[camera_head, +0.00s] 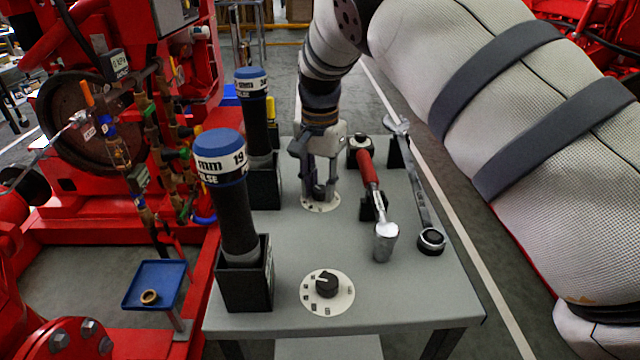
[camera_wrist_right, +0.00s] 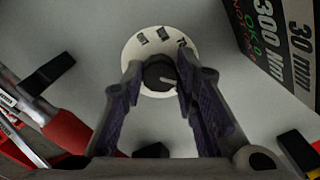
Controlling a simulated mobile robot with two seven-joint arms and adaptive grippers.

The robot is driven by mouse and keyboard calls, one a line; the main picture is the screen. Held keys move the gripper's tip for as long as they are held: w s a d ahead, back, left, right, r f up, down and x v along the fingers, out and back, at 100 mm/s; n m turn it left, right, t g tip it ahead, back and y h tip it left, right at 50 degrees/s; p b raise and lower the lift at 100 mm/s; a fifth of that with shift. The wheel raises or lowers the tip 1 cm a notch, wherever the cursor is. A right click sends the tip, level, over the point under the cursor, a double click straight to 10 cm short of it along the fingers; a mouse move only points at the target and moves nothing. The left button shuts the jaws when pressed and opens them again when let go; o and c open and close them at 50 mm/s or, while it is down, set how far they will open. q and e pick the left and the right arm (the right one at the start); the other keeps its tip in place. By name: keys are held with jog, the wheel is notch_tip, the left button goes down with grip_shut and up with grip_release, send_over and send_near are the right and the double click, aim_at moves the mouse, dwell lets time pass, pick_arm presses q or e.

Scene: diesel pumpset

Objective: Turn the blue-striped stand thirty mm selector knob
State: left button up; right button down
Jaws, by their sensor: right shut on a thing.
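The far selector knob (camera_wrist_right: 157,74) is small, round and dark with a pale pointer line. It sits on a white dial (camera_wrist_right: 148,48) with printed marks, beside a dark stand (camera_wrist_right: 270,45) labelled "30 mm" and "300 Nm". My right gripper (camera_wrist_right: 162,82) is shut on this knob from above, one finger on each side. In the head view my right gripper (camera_head: 320,190) points down at the far dial (camera_head: 316,207) and hides most of the knob. My left gripper is not in view.
A second knob (camera_head: 326,283) on its own dial is at the table's front. A blue-capped tool (camera_head: 222,165) stands in a near black holder (camera_head: 247,290), another (camera_head: 252,85) farther back. A red-handled wrench (camera_head: 368,175) and a long wrench (camera_head: 418,195) are at right. Red machinery is at left.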

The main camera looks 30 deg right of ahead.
jog(key=n, duration=0.2)
jog(key=shift+r+n+p, duration=0.15)
jog(key=shift+n+p, duration=0.25)
jog(key=n, duration=0.3)
jog(key=shift+n+p, duration=0.3)
jog(key=n, duration=0.3)
jog(key=shift+d+n, duration=0.1)
jog(key=shift+n, duration=0.2)
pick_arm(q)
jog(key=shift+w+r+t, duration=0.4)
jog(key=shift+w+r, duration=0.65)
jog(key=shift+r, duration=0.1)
pick_arm(e)
jog(key=shift+n, duration=1.9)
jog(key=c, duration=1.3)
grip_release()
